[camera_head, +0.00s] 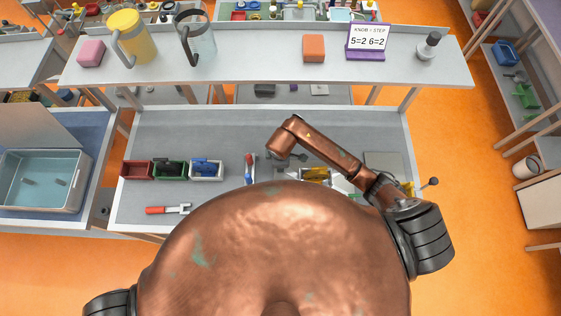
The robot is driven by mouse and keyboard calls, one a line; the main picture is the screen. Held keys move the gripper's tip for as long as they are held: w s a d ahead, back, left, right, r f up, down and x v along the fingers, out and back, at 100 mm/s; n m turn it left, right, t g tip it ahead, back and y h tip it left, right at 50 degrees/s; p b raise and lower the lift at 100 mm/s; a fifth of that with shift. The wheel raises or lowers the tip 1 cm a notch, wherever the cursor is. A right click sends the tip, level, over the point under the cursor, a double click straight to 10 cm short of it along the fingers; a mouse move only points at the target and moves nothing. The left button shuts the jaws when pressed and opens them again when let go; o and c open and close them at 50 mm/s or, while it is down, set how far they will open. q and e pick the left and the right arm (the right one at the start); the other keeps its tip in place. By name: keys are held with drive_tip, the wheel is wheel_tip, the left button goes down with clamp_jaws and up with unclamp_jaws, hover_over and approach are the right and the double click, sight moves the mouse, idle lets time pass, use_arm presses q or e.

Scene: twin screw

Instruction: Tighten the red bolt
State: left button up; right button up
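I cannot make out a red bolt for certain. A small red, white and blue piece (249,168) stands on the grey workbench (225,130), too small to identify. A wrench with a red handle (168,209) lies at the bench's front left. My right arm reaches in from the right and bends over the bench. Its dark gripper (291,157) is small and partly hidden under the copper wrist, right of the red, white and blue piece; its finger opening cannot be made out. My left gripper is not in view.
Red (137,170), green (170,173) and white (206,174) bins sit on the bench's left. The shelf above holds a yellow mug (136,39), a glass mug (197,45), blocks and a sign (368,40). My copper body hides the bench's front middle. The back left is clear.

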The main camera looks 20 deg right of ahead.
wheel_tip(320, 180, up, 11)
drive_tip(key=s, duration=0.2)
drive_tip(key=shift+a, duration=0.25)
drive_tip(key=shift+s+f, duration=0.1)
